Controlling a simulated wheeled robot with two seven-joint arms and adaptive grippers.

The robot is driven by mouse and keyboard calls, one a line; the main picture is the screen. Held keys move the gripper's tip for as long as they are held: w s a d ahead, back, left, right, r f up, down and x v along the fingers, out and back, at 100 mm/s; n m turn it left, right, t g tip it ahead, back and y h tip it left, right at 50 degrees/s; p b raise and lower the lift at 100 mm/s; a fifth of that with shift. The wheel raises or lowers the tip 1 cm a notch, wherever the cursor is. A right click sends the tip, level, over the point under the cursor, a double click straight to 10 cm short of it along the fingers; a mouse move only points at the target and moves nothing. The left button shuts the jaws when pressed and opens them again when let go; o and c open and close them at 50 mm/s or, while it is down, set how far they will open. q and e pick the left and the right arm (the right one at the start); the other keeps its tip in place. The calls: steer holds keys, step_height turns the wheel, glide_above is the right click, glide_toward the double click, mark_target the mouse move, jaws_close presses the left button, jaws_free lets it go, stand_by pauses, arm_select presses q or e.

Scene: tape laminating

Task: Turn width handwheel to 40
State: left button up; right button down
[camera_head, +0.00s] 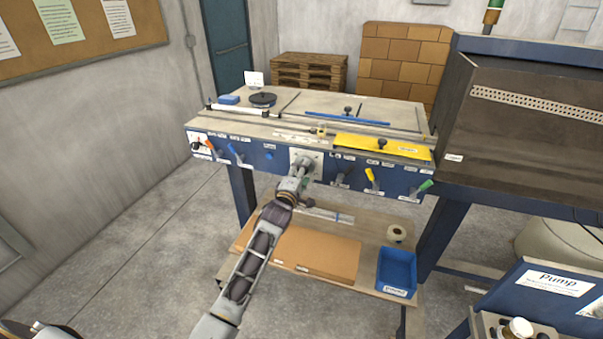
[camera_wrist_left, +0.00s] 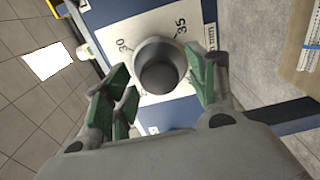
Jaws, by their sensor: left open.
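The width handwheel (camera_head: 306,161) is a grey round knob on a white dial plate in the middle of the table's blue front panel. In the left wrist view the handwheel (camera_wrist_left: 160,66) shows end-on, with the dial numbers 30 and 35 and "mm" readable around it. Other markings are covered. My left gripper (camera_head: 298,180) is in front of the handwheel. In the left wrist view its green-padded fingers (camera_wrist_left: 155,85) are open, one on each side of the knob. I see gaps and cannot tell any contact. My right gripper is not in view.
A yellow plate (camera_head: 375,147) lies on the tabletop. Below, a shelf holds cardboard (camera_head: 320,254) and a blue bin (camera_head: 397,268). A dark hood (camera_head: 530,130) stands at right.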

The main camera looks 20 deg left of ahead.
arm_select(q)
steer(key=c, duration=1)
steer(key=shift+c, duration=0.2)
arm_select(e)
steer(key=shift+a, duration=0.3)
